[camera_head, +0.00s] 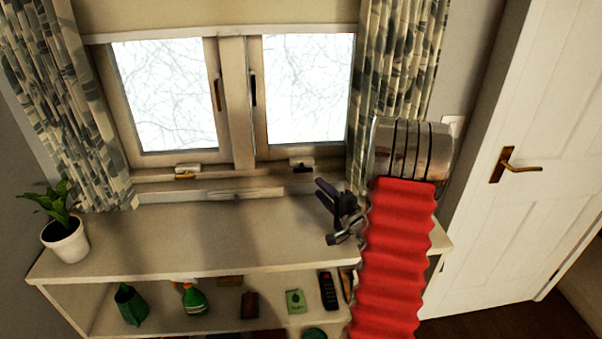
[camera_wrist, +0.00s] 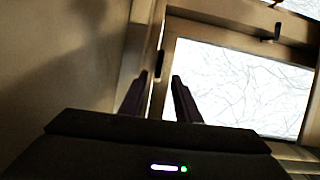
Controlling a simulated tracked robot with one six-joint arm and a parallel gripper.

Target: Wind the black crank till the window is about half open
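The window has two sashes; the right sash (camera_head: 308,90) looks shut or nearly shut in its frame. The black crank (camera_head: 302,169) is on a pale mount at the bottom rail below the right pane. It also appears as a small dark piece (camera_wrist: 159,65) in the wrist view, whose picture is turned on its side, beyond and between the two fingers. My gripper (camera_head: 323,188) is above the shelf top, to the lower right of the crank and apart from it. In the wrist view my gripper (camera_wrist: 156,80) is open, with nothing between its fingers.
A yellow crank (camera_head: 185,174) sits under the left sash. A black handle (camera_head: 253,90) is on the right sash. A potted plant (camera_head: 66,235) stands at the shelf's left end. The middle of the shelf top (camera_head: 200,240) is clear. A curtain (camera_head: 400,70) hangs at right.

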